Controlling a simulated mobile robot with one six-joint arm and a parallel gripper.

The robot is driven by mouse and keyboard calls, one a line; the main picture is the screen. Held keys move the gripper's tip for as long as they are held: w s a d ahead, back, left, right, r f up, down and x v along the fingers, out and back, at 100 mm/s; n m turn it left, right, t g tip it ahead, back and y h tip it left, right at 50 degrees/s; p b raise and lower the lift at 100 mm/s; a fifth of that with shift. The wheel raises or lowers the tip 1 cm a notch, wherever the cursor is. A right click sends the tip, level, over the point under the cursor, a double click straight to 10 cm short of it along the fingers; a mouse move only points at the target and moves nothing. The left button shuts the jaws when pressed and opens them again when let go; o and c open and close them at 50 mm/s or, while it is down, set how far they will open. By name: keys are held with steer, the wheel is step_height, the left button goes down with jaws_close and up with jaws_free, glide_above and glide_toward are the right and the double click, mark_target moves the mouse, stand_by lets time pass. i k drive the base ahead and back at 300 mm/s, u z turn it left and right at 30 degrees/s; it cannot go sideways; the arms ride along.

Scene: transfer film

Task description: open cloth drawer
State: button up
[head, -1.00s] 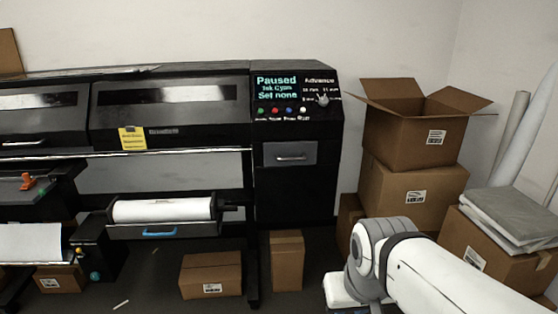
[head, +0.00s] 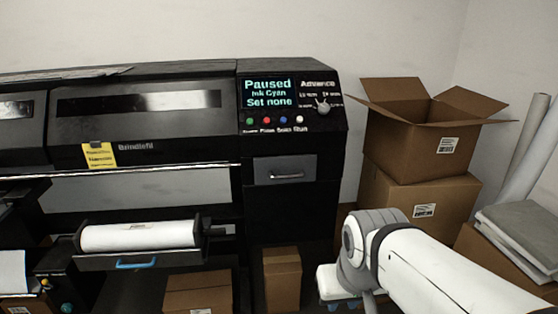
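A small grey drawer (head: 285,170) with a silver handle (head: 287,176) is in the right part of the black printer (head: 292,215), below the control panel. Its front looks flush with the printer, so it appears shut. No label on it can be read. My white and grey arm comes in from the lower right. Its end is low in front of the printer's right side and the boxes, apart from the drawer.
The panel (head: 267,92) reads "Paused, Ink Cyan, Set none". A white roll (head: 137,236) sits in a tray with a blue handle (head: 136,264). Cardboard boxes (head: 416,138) are stacked right of the printer. More boxes (head: 283,280) stand below it.

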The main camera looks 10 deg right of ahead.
mark_target(280, 169)
steer(key=i, duration=1)
steer(key=u, duration=0.1)
